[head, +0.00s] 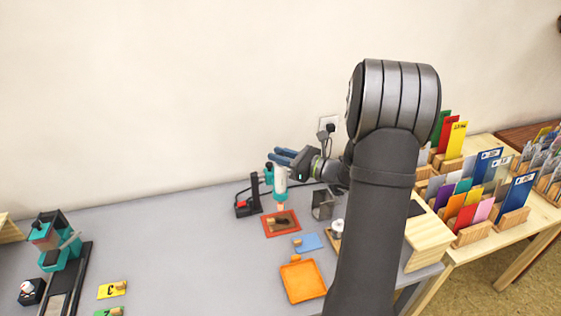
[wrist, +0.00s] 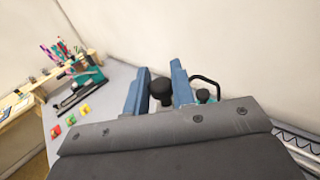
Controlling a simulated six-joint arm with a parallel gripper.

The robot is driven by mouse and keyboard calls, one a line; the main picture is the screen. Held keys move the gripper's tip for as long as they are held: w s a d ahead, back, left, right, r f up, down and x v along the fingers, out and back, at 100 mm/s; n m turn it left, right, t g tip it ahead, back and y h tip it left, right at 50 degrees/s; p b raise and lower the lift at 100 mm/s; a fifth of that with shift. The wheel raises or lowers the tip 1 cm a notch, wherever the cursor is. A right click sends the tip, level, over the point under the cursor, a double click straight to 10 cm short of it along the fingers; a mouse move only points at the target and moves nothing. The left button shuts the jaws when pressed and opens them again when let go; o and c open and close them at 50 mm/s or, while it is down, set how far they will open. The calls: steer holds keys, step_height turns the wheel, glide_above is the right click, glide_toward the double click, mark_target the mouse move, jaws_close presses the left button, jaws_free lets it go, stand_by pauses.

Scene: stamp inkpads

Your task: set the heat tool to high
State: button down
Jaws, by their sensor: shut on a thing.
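The heat tool (head: 280,180), with a white body and teal parts, stands upright beside a dark stand (head: 254,187) in the head view. A small teal part of it shows right of my fingers in the wrist view (wrist: 204,95). My gripper (head: 272,156) has blue fingers level with the tool's top, coming from the right. In the wrist view my gripper (wrist: 161,66) is shut on a black knob (wrist: 161,88) between its fingers. The tool's setting and markings cannot be read.
A red-framed inkpad (head: 281,223) lies below the tool. A blue pad (head: 308,242) and an orange tray (head: 302,280) lie nearer. A black base with a red part (head: 245,208) stands left.

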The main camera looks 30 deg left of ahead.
steer(key=c, duration=1.3)
jaws_free()
steer(key=shift+r, duration=0.25)
steer(key=shift+o, duration=0.2)
steer(key=shift+d, duration=0.1)
steer(key=d, duration=1.7)
steer(key=shift+d, duration=0.15)
steer(key=a, duration=1.7)
steer(key=shift+a+f, duration=0.1)
steer(key=shift+a, duration=0.15)
steer(key=shift+d, duration=0.1)
